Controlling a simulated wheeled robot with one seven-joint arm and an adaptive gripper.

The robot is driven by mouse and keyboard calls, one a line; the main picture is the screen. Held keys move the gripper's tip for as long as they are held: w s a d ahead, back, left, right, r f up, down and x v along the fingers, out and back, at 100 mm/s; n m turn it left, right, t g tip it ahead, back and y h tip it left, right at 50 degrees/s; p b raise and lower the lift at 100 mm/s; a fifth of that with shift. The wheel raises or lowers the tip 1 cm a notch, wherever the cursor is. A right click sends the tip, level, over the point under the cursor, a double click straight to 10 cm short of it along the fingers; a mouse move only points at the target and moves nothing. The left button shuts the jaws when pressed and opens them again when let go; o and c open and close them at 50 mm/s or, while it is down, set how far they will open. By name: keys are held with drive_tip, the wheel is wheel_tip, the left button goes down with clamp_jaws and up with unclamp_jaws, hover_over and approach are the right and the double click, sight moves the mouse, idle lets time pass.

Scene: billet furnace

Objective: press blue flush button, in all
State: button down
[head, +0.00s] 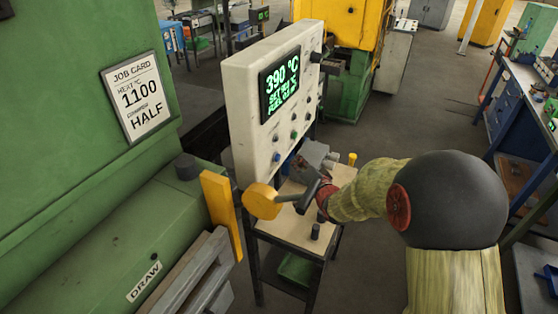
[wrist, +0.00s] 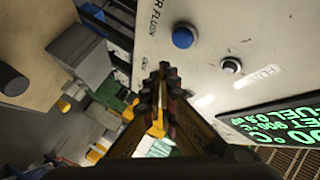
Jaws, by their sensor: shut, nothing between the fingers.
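The blue flush button (wrist: 183,38) is a round blue cap in a pale ring on the white panel (wrist: 225,20). Part of a label ending in "FLUSH" shows beside it in the wrist view. In the head view the blue button (head: 277,157) is at the lower left of the panel face. My gripper (wrist: 163,75) is shut and empty, its fingertips in front of the panel and apart from the blue button in the picture. In the head view my gripper (head: 301,170) is dark and partly hard to make out, just right of and below the button.
A second, dark button (wrist: 230,65) and the green display (wrist: 285,122) are close by on the panel. A small table (head: 285,215) with a grey block (head: 316,153) stands below. A yellow disc (head: 262,201) is left of my wrist. The green furnace (head: 80,190) fills the left.

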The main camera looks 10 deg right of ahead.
sight(277, 158)
drive_tip(key=shift+w+a+b, duration=0.4)
drive_tip(key=shift+w+a, duration=0.35)
drive_tip(key=shift+a, duration=0.3)
drive_tip(key=shift+w+a, duration=0.1)
drive_tip(key=shift+a, duration=0.05)
idle(0.7)
drive_tip(key=shift+w+a, duration=0.15)
drive_tip(key=shift+w+a+b, duration=0.15)
drive_tip(key=shift+a+b, duration=0.05)
drive_tip(key=shift+b, duration=0.1)
idle(0.5)
drive_tip(key=shift+w+a+r, duration=0.15)
drive_tip(key=shift+a+r, duration=0.05)
drive_tip(key=shift+r, duration=0.15)
idle(0.9)
drive_tip(key=shift+d, duration=0.15)
drive_tip(key=shift+s+d+f, duration=0.15)
drive_tip(key=shift+s, duration=0.2)
drive_tip(key=shift+d+f, duration=0.1)
